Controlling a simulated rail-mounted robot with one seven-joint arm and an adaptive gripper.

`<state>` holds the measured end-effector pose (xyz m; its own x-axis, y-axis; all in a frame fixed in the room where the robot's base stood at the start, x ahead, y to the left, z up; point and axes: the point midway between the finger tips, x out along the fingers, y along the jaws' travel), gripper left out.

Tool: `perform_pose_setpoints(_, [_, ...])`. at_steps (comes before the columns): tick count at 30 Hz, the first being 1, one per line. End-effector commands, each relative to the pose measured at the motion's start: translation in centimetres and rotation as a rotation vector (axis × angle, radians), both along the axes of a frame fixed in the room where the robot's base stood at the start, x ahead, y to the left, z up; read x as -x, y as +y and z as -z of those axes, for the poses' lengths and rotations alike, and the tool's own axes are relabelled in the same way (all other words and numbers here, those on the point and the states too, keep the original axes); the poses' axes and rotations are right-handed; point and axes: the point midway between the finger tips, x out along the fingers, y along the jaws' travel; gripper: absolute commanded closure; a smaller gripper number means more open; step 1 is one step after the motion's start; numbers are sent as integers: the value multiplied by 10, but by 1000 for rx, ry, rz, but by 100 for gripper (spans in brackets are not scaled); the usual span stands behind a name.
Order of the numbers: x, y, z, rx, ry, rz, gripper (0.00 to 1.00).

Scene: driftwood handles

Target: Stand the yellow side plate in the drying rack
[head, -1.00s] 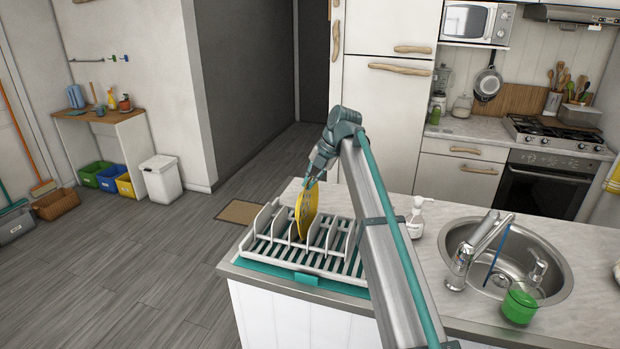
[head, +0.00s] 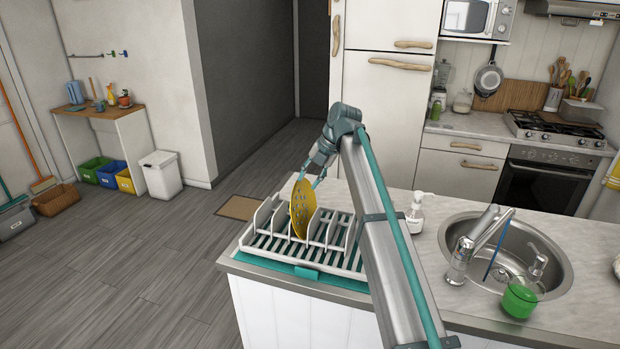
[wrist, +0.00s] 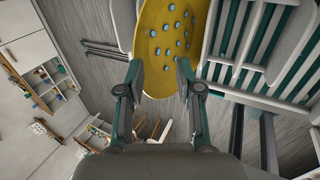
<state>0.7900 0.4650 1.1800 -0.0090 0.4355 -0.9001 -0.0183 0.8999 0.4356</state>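The yellow side plate (head: 304,207), with blue dots on its face, stands on edge between upright dividers of the white drying rack (head: 343,262), leaning slightly. The fingers look open, with gaps beside the rim. The plate's lower edge is hidden among the rack's dividers. Rack slats (wrist: 265,55) show at the right.
The rack sits on a teal tray (head: 305,272) at the counter's left end. Bare counter (head: 400,190) lies behind the rack.

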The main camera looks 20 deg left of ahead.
Motion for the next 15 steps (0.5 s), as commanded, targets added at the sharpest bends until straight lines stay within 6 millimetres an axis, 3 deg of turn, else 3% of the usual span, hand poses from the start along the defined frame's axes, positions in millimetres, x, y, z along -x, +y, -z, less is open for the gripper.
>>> perform_pose_setpoints(7, [-1, -10, -22, -1, -2, 1, 65])
perform_pose_setpoints(15, [-2, -33, -69, -2, -3, 1, 65])
